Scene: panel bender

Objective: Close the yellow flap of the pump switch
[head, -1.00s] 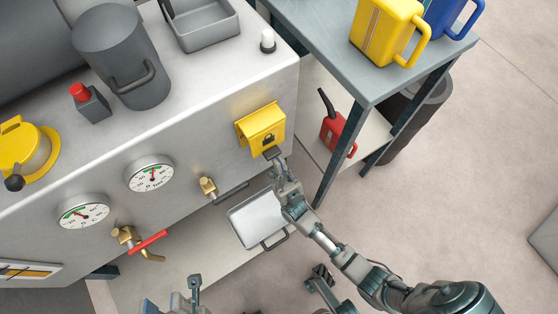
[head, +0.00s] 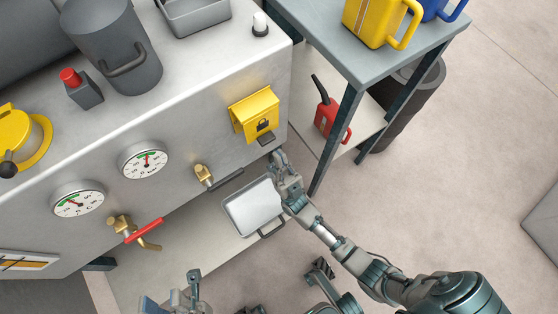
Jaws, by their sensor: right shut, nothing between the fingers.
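The yellow pump switch box (head: 255,113) is on the grey machine's front face, near its right end. Its yellow flap (head: 262,122) hangs down over the front, with a dark padlock symbol on it. A small grey tab (head: 266,140) shows at its lower edge. I cannot tell whether the flap lies fully flat. My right gripper (head: 277,157) is shut and empty, just below and right of the tab, with a small gap. My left gripper (head: 178,296) is at the bottom edge, partly cut off, far from the box.
A brass valve (head: 204,175) with a dark handle is left of my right gripper. A metal tray (head: 253,208) lies below, on a low shelf. A grey side table (head: 320,35) with jugs stands close on the right, a red oil can (head: 328,115) on its lower shelf.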

